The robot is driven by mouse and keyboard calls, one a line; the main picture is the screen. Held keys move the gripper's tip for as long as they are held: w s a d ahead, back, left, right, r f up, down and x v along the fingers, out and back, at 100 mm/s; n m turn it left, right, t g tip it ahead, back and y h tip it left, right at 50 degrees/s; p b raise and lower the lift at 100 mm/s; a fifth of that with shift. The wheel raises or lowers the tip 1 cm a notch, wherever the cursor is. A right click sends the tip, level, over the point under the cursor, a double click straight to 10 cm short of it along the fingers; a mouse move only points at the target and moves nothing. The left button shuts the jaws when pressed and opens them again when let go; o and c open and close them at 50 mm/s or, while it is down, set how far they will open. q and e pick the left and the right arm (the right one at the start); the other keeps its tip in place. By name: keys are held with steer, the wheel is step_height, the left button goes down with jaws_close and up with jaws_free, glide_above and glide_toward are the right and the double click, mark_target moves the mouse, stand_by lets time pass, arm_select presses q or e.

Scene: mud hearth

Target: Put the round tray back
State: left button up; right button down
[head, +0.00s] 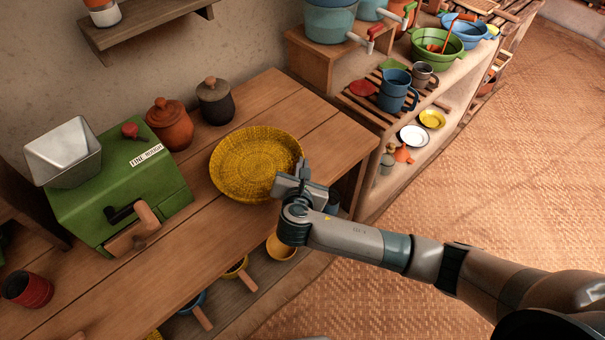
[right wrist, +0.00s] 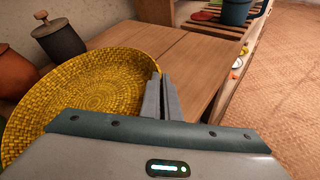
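The round tray (head: 257,160) is a yellow woven disc with a raised rim, over the wooden table in the head view. It also fills the left of the right wrist view (right wrist: 90,92). My right gripper (head: 300,172) is at the tray's right rim. In the right wrist view its two fingers (right wrist: 161,96) are close together with the rim running in between their tips, so it looks shut on the rim. I cannot tell whether the tray rests fully on the table or is slightly raised. My left gripper is not in view.
On the table (head: 320,130), a terracotta jar (head: 170,125) and a dark lidded jar (head: 214,102) stand behind the tray, and a green mill (head: 120,190) stands left. A shelf (head: 375,190) with pots and jugs is on the right. The table's far right end is bare.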

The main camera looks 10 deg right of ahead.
steer(key=shift+f+p, duration=0.35)
steer(key=shift+f, duration=1.75)
steer(key=c, duration=2)
jaws_free()
steer(key=shift+s, duration=0.15)
steer(key=b+v, duration=0.1)
steer(key=v, duration=1.1)
